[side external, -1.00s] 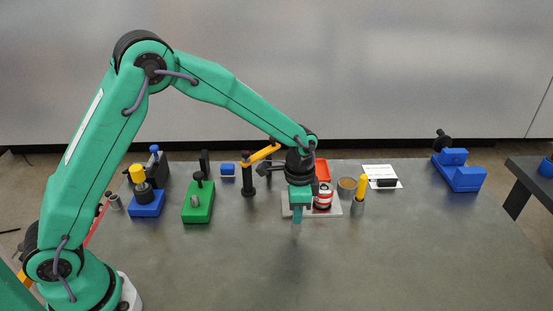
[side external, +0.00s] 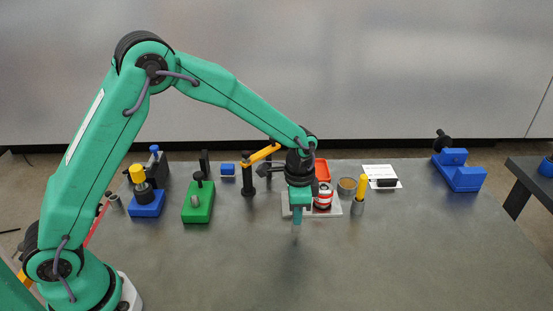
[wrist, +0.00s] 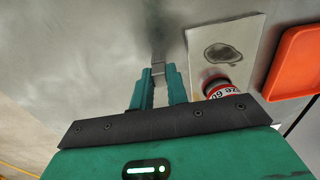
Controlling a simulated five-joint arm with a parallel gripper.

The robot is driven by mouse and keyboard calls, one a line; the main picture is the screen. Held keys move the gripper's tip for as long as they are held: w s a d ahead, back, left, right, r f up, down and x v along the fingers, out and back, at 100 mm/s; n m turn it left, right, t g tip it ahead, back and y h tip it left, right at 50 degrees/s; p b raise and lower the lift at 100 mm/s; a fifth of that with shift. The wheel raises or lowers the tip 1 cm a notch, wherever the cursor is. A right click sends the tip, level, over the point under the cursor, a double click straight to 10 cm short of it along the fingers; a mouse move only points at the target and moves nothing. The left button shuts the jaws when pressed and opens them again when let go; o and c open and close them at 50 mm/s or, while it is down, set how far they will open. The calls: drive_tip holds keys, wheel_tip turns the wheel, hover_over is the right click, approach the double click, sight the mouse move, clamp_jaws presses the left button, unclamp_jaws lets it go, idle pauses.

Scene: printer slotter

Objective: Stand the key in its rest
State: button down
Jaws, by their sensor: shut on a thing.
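My gripper (side external: 297,222) hangs fingers down in front of the pale plate (side external: 332,211), above the grey table. In the wrist view its two teal fingers (wrist: 159,70) are shut on a small grey piece, which I take to be the key (wrist: 158,58). The piece juts past the fingertips and is hard to tell from the table and shadow; its full shape is hidden. In the side view only a faint greyish tip shows below the fingers. I cannot tell for sure which fixture is the key's rest.
A red-and-white can (side external: 323,197) stands on the plate, close to my gripper's right. Behind is an orange tray (side external: 322,169). A green block (side external: 198,205) stands left; a blue cradle (side external: 459,173) far right. The front table is clear.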

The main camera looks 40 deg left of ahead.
drive_tip(key=c, duration=1.3)
unclamp_jaws()
drive_tip(key=shift+f, duration=0.1)
drive_tip(key=shift+r, duration=3.95)
